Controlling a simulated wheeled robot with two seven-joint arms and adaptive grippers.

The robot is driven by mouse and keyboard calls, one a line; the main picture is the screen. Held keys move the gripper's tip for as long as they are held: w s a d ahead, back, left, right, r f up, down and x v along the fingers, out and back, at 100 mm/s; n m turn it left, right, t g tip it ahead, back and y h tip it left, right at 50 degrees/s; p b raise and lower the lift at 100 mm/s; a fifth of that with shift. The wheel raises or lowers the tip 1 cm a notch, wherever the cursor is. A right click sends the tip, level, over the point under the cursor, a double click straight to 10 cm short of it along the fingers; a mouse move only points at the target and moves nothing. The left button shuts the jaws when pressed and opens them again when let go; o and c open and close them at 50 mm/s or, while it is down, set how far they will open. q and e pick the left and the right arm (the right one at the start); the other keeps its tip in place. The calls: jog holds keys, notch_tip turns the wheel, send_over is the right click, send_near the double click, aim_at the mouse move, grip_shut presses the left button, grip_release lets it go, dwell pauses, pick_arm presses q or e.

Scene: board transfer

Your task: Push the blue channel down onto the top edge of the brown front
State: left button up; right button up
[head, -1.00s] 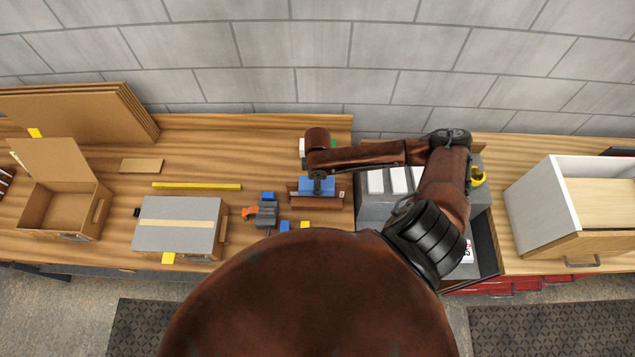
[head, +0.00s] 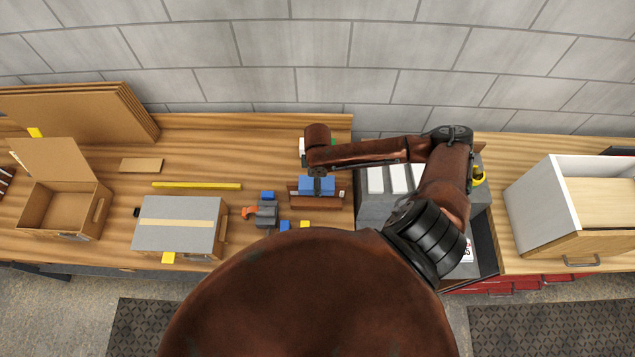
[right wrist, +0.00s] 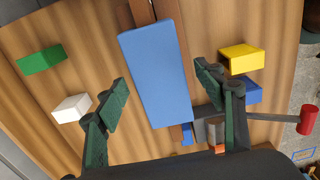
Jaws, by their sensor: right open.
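The blue channel (head: 317,185) is a short blue bar at the brown front (head: 334,203), on the wooden bench right of centre. In the right wrist view the blue channel (right wrist: 157,75) lies over the middle of the brown front (right wrist: 141,12), whose ends show past it. Whether it is fully seated cannot be told. My right gripper (right wrist: 163,92) is open, with one finger on each side of the blue channel and apparent gaps to it. In the head view the right gripper (head: 318,180) is small and partly hidden by my wrist. My left gripper is not in view.
A grey and orange tool (head: 265,213) and several blue and yellow blocks lie left of the brown front. Green (right wrist: 41,60) and white (right wrist: 71,108) blocks lie on its other side. A grey box (head: 180,225) stands further left, a grey holder with white pieces (head: 375,208) right.

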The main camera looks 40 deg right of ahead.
notch_tip(320, 180, up, 11)
jog(key=shift+f, duration=0.2)
jog(key=shift+s, duration=0.1)
dwell(0.5)
